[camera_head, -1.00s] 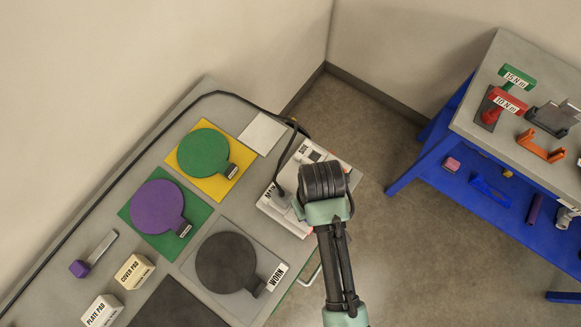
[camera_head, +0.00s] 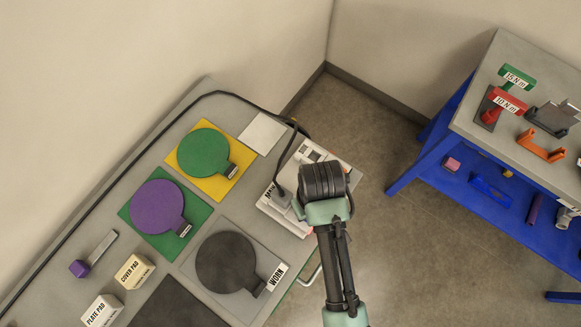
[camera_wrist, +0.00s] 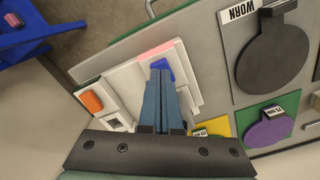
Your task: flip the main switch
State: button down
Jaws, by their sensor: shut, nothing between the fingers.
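A light control box sits at the right end of the cart; in the head view a partly covered label on it (camera_head: 270,195) seems to begin "MAIN". My arm and wrist cover much of this box in that view. In the wrist view the box (camera_wrist: 130,88) carries an orange block-like part (camera_wrist: 91,102), a small dark-framed square (camera_wrist: 117,122), a pink strip (camera_wrist: 157,50) and a blue part (camera_wrist: 159,66). My gripper (camera_wrist: 166,74) is shut and empty, its fingertips over the box beside the blue part. I cannot tell whether they touch, nor which part is the main switch.
A dark cable runs along the cart's back edge to the box. Green (camera_head: 203,152), purple (camera_head: 157,206) and dark "WORN" (camera_head: 226,262) discs lie left of my wrist. A blue-framed bench (camera_head: 470,170) with tools stands right; the floor between is clear.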

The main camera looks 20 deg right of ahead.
jog(key=shift+f+b, duration=0.5)
jog(key=shift+f, duration=0.45)
dwell(0.6)
notch_tip(320, 180, up, 7)
jog(key=p, duration=0.8)
jog(key=shift+r, duration=0.1)
dwell(0.6)
